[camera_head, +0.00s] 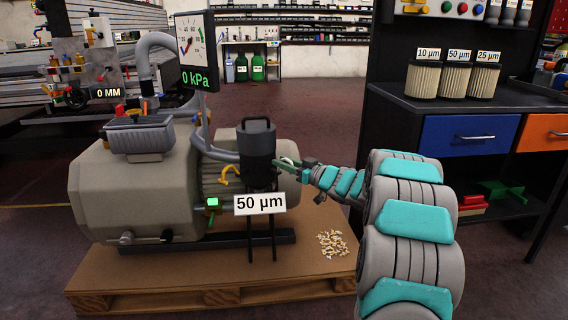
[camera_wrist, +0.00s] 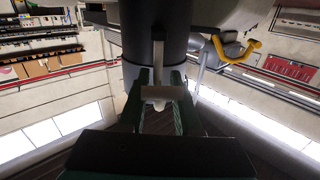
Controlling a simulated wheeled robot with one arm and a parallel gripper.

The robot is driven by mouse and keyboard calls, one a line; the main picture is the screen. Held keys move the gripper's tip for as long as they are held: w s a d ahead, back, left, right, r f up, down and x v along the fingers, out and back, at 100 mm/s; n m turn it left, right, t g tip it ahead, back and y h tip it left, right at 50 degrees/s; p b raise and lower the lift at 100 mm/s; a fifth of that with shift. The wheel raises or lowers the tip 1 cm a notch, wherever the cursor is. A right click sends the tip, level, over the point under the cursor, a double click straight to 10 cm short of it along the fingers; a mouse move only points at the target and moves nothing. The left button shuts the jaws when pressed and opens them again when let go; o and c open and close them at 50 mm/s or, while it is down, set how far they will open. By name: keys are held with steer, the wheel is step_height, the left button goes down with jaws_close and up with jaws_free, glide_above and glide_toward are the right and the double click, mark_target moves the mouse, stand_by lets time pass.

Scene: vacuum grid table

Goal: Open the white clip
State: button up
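The dark filter housing (camera_head: 256,150) with a top handle stands at the pump, behind a "50 µm" label. It also shows as a dark cylinder in the wrist view (camera_wrist: 157,30). The white clip (camera_wrist: 160,92) is on the housing's side, with a narrow grey strap running along the cylinder. My gripper (camera_head: 284,164) reaches the housing's right side. In the wrist view its two green fingers (camera_wrist: 160,84) stand apart, one on each side of the clip. The gripper looks open; contact with the clip cannot be told. In the head view the clip is mostly hidden by the fingers.
The pump (camera_head: 130,190) sits on a wooden pallet (camera_head: 200,275), with small pale pieces (camera_head: 333,244) on it. A gauge (camera_head: 194,50) reads 0 kPa. A yellow handle (camera_wrist: 237,50) is near the housing. Three filters (camera_head: 453,78) stand on the right bench.

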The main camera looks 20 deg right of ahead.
steer(key=c, duration=0.4)
jaws_close()
steer(key=shift+a, duration=0.1)
stand_by(0.6)
